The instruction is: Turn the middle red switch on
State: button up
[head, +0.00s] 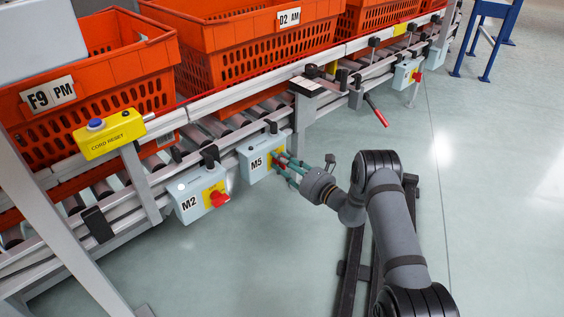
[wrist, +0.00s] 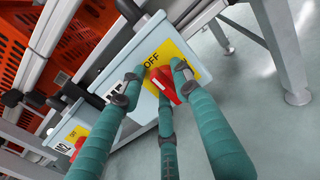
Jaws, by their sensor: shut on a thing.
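The middle red switch (wrist: 164,86) is on the yellow plate of the light blue M5 box (head: 256,167). In the head view my gripper's green fingers (head: 283,164) are at this box and largely hide the switch. In the wrist view the fingers (wrist: 157,84) close around the red handle from both sides, with a third finger below it. The word OFF shows on the plate above the handle. The handle slants; whether it points to on or off is partly hidden by the fingers.
The M2 box (head: 195,198) with its red switch (head: 219,198) is just left. Another switch box (head: 404,74) is farther right. A red-handled lever (head: 376,110) hangs from the conveyor rail. Orange totes (head: 238,47) stand above. The floor on the right is mostly clear.

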jog(key=shift+c, duration=1.1)
jog(key=shift+m, duration=0.3)
jog(key=shift+r+m+p, duration=0.1)
jog(key=shift+m+p, duration=0.75)
jog(key=shift+m, duration=0.15)
jog(key=m, duration=0.2)
jog(key=m+p, duration=0.1)
jog(key=m, duration=0.3)
jog(key=shift+w+d+p, duration=0.2)
jog(key=shift+d+p, duration=0.05)
jog(key=shift+p, duration=0.15)
jog(key=m, duration=0.4)
jog(key=shift+w+d+f+m, duration=0.1)
jog(key=shift+f+m, duration=0.1)
jog(key=shift+m, duration=0.2)
jog(key=shift+w+d+f+m, duration=0.1)
jog(key=shift+f+m, duration=0.05)
jog(key=shift+m, duration=2.05)
jog(key=o, duration=0.8)
